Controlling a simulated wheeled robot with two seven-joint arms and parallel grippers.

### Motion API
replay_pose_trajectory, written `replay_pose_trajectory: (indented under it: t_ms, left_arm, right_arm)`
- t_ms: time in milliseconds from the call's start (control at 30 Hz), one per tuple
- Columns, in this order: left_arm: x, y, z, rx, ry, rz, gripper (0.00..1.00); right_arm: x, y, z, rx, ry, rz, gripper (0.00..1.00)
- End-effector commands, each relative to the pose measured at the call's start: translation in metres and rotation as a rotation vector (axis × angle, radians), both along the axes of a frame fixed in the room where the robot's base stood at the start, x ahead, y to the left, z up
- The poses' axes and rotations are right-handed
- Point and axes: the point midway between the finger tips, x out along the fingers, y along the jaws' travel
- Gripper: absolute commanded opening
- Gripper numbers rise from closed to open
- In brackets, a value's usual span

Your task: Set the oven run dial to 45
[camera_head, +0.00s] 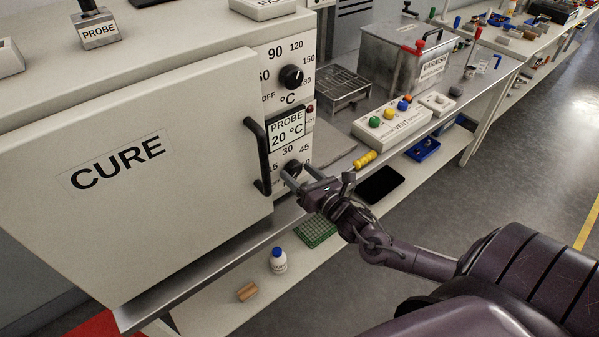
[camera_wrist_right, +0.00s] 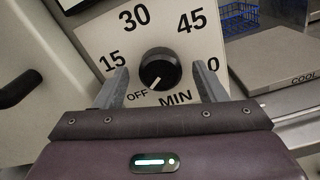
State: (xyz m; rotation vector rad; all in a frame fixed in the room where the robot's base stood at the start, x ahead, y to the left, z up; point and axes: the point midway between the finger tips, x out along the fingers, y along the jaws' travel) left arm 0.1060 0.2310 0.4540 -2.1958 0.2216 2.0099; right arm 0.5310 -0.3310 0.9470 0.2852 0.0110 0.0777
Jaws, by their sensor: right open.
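The oven's run dial (camera_wrist_right: 160,68) is a round black knob on a white panel marked OFF, 15, 30, 45 and MIN, with one more number partly hidden by a finger. Its white mark points down-left, towards OFF. In the head view the run dial (camera_head: 292,169) sits low on the oven front, partly hidden by my gripper. My right gripper (camera_head: 299,176) is open in front of it. In the wrist view the fingers of my right gripper (camera_wrist_right: 160,78) stand left and right of the knob, with gaps on both sides. My left gripper is not in view.
The CURE oven door (camera_head: 130,200) and its black handle (camera_head: 258,155) are left of the dial. A temperature dial (camera_head: 291,77) and a display reading 20 °C (camera_head: 287,135) are above. A VENT box (camera_head: 395,122) with coloured knobs and a yellow-handled tool (camera_head: 365,160) lie to the right.

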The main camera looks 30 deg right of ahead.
Motion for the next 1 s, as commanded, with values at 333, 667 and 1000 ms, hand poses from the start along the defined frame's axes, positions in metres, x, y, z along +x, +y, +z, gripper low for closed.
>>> replay_pose_trajectory:
  t_ms: [333,667,1000]
  left_arm:
    - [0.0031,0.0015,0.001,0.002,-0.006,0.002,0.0]
    - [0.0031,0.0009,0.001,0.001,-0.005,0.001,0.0]
    - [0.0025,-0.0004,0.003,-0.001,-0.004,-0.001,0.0]
  right_arm:
    - [0.0045,0.0007,-0.0004,0.001,0.001,0.0,0.64]
    - [0.0043,0.0006,-0.0003,0.001,0.001,0.0,0.22]
    - [0.0043,0.0005,0.0002,0.043,0.004,0.0,0.2]
